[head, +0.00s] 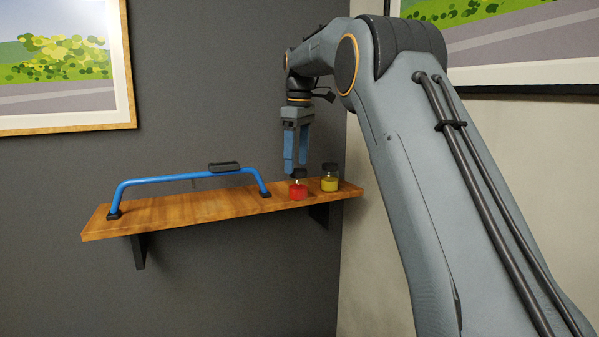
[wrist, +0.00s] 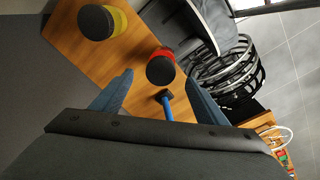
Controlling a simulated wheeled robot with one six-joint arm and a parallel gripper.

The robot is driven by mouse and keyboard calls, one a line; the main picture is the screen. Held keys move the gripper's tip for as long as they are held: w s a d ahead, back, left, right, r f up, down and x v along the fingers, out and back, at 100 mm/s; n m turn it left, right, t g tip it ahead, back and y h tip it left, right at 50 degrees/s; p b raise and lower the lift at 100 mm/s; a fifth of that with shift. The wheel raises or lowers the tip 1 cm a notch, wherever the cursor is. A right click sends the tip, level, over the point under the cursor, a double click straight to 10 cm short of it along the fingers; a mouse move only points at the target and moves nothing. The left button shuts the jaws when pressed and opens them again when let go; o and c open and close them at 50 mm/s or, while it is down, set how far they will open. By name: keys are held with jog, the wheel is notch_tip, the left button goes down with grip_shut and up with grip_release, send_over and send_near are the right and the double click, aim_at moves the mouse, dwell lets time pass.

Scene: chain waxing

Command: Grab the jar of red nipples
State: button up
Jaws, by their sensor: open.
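The jar of red nipples (head: 298,191) stands upright on the wooden wall shelf, near its right end. It has a dark lid and red contents. In the wrist view the red jar (wrist: 160,67) lies ahead of the fingertips, between their lines and apart from them. My gripper (head: 297,172) points down just above the jar in the head view. Its two fingers are spread and empty in the wrist view (wrist: 160,84). The fingertips partly overlap the jar's lid in the head view, so the exact gap cannot be told.
A jar with yellow contents and a dark lid (head: 329,180) stands close to the right on the shelf (head: 190,212). A blue bar with a black pad (head: 190,178) stands to the left. Walls (head: 230,270) lie behind and right. Black rings (wrist: 235,75) lie beyond the shelf.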

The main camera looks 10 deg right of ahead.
aim_at(298, 185)
jog(key=shift+f+n+g+p, duration=0.35)
jog(key=shift+n+g+p, duration=0.05)
jog(key=shift+g+p, duration=0.2)
jog(key=shift+f, duration=0.2)
jog(key=shift+d+f+p, duration=0.2)
jog(key=shift+f+p, duration=1.85)
jog(key=shift+f, duration=1.65)
jog(key=c, duration=1.1)
jog(key=shift+c, duration=0.8)
jog(key=shift+r, duration=0.15)
